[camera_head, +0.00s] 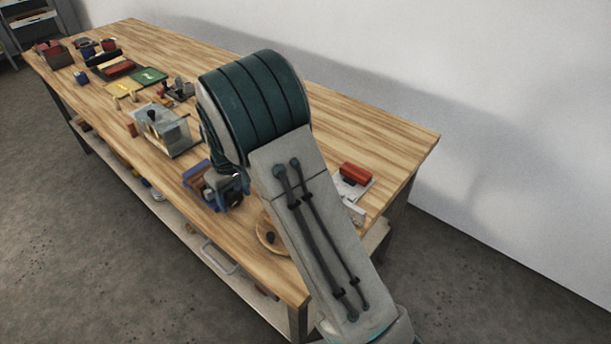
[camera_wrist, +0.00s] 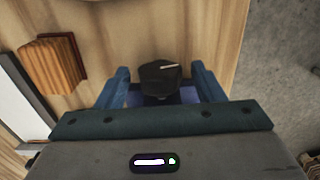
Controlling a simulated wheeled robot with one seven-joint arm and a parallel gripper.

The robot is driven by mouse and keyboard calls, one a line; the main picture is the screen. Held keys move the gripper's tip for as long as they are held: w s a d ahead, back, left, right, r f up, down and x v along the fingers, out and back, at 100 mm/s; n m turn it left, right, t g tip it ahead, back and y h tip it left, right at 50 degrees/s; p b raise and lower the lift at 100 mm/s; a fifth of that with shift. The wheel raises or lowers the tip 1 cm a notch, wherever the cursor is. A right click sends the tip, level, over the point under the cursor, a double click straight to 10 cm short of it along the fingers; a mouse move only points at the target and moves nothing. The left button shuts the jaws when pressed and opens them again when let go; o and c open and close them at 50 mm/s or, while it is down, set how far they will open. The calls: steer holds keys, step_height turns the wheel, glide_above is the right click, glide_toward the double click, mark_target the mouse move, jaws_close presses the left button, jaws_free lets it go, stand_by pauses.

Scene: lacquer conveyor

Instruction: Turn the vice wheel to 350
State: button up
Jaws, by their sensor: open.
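The blue vice (camera_head: 196,176) stands near the front edge of the wooden bench, left of my arm in the head view. It is partly hidden by my arm and gripper. In the wrist view a dark, faceted wheel (camera_wrist: 158,77) with a pale pointer line shows between my fingers. The line points to the right and slightly up. A blue-violet part (camera_wrist: 136,99) shows below the wheel. My gripper (camera_wrist: 160,68) is open, with one blue finger on each side of the wheel and visible gaps. I cannot read any scale or number.
A wooden block (camera_wrist: 50,65) lies left of my fingers. On the bench (camera_head: 365,120) stand a clear box (camera_head: 178,138), a round wooden dish (camera_head: 263,232) and a red block (camera_head: 355,173) on a pale plate. Several small items crowd the far left. The back right is clear.

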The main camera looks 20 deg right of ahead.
mark_target(237, 194)
step_height(237, 194, up, 15)
steer(key=s+d+r+m+t+p, duration=0.1)
steer(key=s+d+r+m, duration=0.1)
steer(key=s+d, duration=0.5)
steer(key=s+d+r+m+t, duration=0.1)
steer(key=s+d+r+m, duration=0.2)
steer(key=s, duration=0.9)
steer(key=d, duration=0.3)
steer(key=shift+d+p, duration=0.35)
steer(key=shift+p, duration=0.05)
steer(key=shift+s, duration=0.1)
